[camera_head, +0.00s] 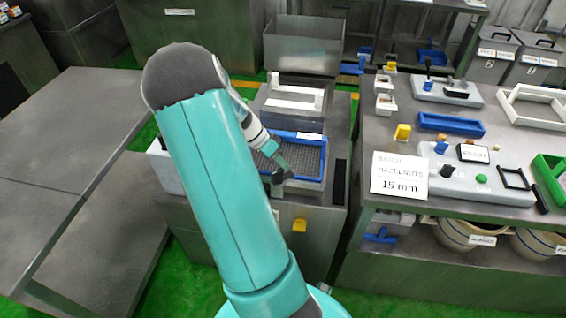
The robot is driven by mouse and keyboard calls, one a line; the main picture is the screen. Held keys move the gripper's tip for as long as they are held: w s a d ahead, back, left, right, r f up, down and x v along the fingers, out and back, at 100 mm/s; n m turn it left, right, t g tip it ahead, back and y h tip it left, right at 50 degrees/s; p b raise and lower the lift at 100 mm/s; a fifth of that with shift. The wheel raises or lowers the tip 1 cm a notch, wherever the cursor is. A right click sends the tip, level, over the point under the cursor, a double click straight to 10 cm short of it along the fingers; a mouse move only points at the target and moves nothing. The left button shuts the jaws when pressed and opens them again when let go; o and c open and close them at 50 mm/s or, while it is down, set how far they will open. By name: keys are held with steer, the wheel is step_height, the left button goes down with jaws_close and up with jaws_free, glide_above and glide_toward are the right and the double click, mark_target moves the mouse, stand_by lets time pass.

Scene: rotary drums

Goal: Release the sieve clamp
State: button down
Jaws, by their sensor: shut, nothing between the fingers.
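A blue-framed sieve with grey mesh (312,160) lies on top of a steel machine (250,222) in the middle of the view. My arm reaches over it from the front. My gripper (286,172) is shut and empty, at the sieve's front edge. A small dark grey upright part (277,188), which may be the sieve clamp, stands just below the gripper at that edge. I cannot tell whether they touch. My arm hides the left part of the sieve. A yellow part (300,226) sits on the machine's front face.
A steel table (410,222) on the right holds a sign reading "BATCH HAZELNUTS 15 mm" (400,175), a control box (470,180), a blue tray (450,124) and white frames (535,103). Bare grey tables (75,125) stand left. Green floor (200,285) shows between.

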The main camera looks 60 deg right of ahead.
steer(key=shift+s, duration=0.45)
steer(key=shift+s+d, duration=0.1)
steer(key=shift+s, duration=0.05)
stand_by(0.5)
steer(key=v, duration=1.3)
steer(key=shift+w+r, duration=0.25)
steer(key=shift+w, duration=0.05)
